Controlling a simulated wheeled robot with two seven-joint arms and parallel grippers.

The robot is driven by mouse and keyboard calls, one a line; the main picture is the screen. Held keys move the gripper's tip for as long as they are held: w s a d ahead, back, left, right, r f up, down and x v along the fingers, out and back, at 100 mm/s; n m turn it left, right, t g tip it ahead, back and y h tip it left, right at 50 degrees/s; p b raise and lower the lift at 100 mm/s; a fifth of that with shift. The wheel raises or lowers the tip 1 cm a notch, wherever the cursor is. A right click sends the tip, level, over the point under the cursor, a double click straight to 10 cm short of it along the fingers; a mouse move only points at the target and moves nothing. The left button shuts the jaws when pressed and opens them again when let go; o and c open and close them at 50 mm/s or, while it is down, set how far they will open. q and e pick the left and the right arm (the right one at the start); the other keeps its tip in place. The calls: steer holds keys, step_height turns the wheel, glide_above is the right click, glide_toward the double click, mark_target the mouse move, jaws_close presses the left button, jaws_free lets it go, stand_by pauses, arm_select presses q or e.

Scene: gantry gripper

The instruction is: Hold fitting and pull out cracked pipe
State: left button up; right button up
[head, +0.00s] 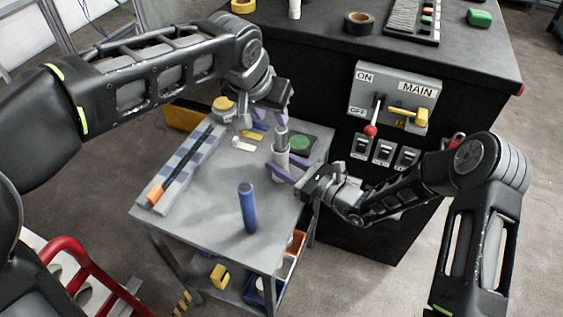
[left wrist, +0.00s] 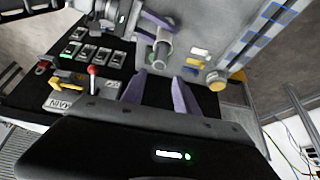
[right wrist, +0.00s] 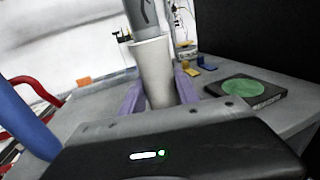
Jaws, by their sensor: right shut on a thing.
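A white fitting (head: 281,162) stands upright on the grey cart top, with a grey pipe (head: 281,138) upright in its top. In the right wrist view a dark crack line shows on the pipe (right wrist: 142,14) above the fitting (right wrist: 152,72). My right gripper (head: 283,169) is shut on the fitting, one purple finger on each side. My left gripper (head: 269,116) is open and empty, just behind and above the pipe; its spread fingers (left wrist: 160,92) show in the left wrist view, apart from the pipe (left wrist: 162,52). A blue pipe (head: 248,208) stands upright nearer the front.
A blue-and-grey rack with a dark, orange-ended rod (head: 180,170) lies on the cart's left side. A dark pad with a green disc (head: 300,143) is behind the fitting. A black cabinet with a MAIN switch panel (head: 395,98) stands behind. The cart's front left is clear.

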mark_target(278, 131)
jaws_close()
arm_select(q)
steer(key=shift+o, duration=1.4)
steer(key=shift+w, duration=0.1)
steer(key=shift+o, duration=0.5)
steer(key=shift+w+a+f+m+g, duration=0.15)
steer(key=shift+w+m+g, duration=0.05)
steer(key=shift+m+g, duration=0.1)
steer(key=shift+w+f+m+g, duration=0.15)
steer(key=shift+w+m+g, duration=0.25)
steer(key=shift+m+g, duration=0.3)
steer(key=x, duration=1.2)
steer(key=shift+w, duration=0.2)
steer(key=shift+c, duration=0.2)
jaws_close()
